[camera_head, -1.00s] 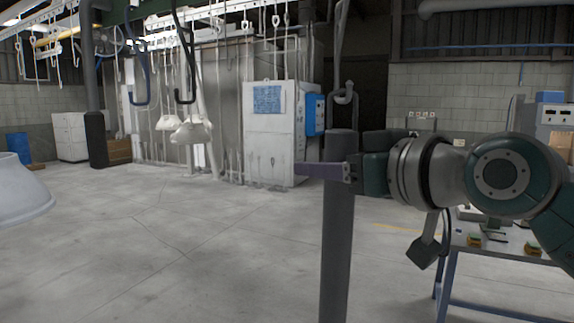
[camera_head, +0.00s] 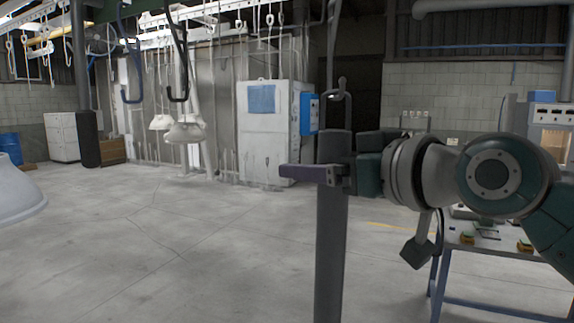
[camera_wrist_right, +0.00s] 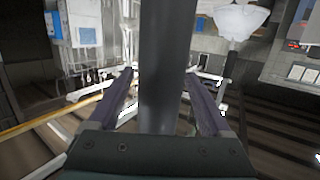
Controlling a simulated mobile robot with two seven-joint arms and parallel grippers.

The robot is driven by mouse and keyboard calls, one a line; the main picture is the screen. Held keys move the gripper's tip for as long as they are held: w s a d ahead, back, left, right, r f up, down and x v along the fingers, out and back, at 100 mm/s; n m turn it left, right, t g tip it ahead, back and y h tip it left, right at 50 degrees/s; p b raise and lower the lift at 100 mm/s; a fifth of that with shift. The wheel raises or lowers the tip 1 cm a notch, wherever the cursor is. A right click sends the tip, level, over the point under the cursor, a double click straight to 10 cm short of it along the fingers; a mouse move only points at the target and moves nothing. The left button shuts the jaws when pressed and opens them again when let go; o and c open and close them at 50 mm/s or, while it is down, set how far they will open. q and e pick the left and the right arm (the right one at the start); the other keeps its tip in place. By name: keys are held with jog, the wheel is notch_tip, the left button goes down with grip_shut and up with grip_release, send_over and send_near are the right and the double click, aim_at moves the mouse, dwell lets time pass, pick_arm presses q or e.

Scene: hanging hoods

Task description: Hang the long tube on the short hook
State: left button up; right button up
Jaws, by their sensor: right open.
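The long tube (camera_head: 331,250) is dark grey and upright in the middle of the head view, with a metal loop (camera_head: 342,88) at its top. A dark hook (camera_head: 332,50) comes down from above and its curled end meets this loop; the tube appears to hang from it. My right gripper (camera_head: 315,174) comes in from the right at the tube's upper part. In the right wrist view the tube (camera_wrist_right: 165,60) passes between the two open fingers (camera_wrist_right: 163,98), with gaps on both sides. The tube's lower end is out of view. My left gripper is not in view.
Other dark hooks (camera_head: 178,70) and white hoods (camera_head: 185,131) hang at the left. A large white hood (camera_head: 15,195) is at the left edge. A workbench (camera_head: 485,242) stands at the right behind my arm.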

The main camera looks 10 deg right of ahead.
jog(key=b+v, duration=0.4)
jog(key=v, duration=0.6)
jog(key=s+f+m+g+h, duration=0.15)
jog(key=s+f, duration=0.25)
jog(key=f, duration=0.4)
jog(key=s+f+g+h, duration=0.2)
jog(key=s+f+g, duration=0.15)
jog(key=f, duration=0.35)
jog(key=s+d+f+m+g+h, duration=0.1)
jog(key=s+f+g, duration=0.2)
jog(key=s+f, duration=0.35)
jog(key=s+d+f+g+h, duration=0.15)
jog(key=s+f, duration=0.25)
jog(key=s, duration=0.5)
notch_tip(320, 180, up, 14)
jog(key=s+g+p, duration=0.1)
jog(key=s+p, duration=0.1)
jog(key=p, duration=1.2)
jog(key=shift+f+h+p, duration=0.2)
jog(key=shift+h+p, duration=0.1)
jog(key=shift+d+m+g, duration=0.1)
jog(key=shift+m+g, duration=0.15)
